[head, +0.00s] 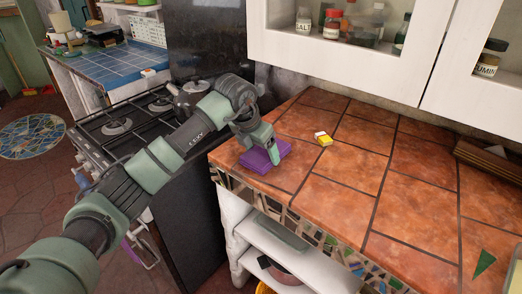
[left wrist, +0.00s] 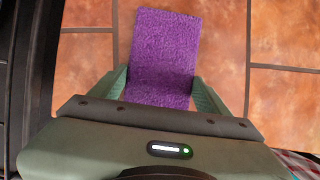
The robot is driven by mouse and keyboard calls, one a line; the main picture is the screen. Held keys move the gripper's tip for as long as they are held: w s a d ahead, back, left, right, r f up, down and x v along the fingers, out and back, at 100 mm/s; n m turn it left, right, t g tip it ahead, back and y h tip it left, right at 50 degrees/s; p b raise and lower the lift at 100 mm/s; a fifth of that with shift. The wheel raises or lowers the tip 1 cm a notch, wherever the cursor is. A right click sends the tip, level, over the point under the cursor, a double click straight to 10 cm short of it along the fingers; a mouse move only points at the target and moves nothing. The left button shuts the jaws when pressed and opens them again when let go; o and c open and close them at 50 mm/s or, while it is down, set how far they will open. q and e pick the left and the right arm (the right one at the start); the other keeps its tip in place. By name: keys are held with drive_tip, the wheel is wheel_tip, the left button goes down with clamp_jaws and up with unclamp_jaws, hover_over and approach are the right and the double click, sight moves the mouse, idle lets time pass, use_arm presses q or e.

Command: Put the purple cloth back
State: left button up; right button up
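The purple cloth (head: 274,151) lies folded on the orange tiled counter (head: 335,205), close to its left edge beside the stove. My left gripper (head: 272,152) is directly over the cloth, pointing down. In the left wrist view the cloth (left wrist: 163,50) extends between the two spread fingers of my left gripper (left wrist: 160,92), with one finger along each side. The fingers look open; I cannot tell whether they touch the cloth. My right gripper is not in view.
A stove with a dark kettle (head: 190,97) stands at the left. White wall cabinets (head: 350,62) with jars hang above the back. The counter's middle is clear.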

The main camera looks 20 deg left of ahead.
use_arm(q)
drive_tip(key=o, duration=0.4)
drive_tip(key=shift+r, duration=0.1)
drive_tip(key=b+v, duration=0.1)
drive_tip(key=v, duration=1)
drive_tip(key=shift+s+r, duration=0.1)
drive_tip(key=shift+r, duration=0.3)
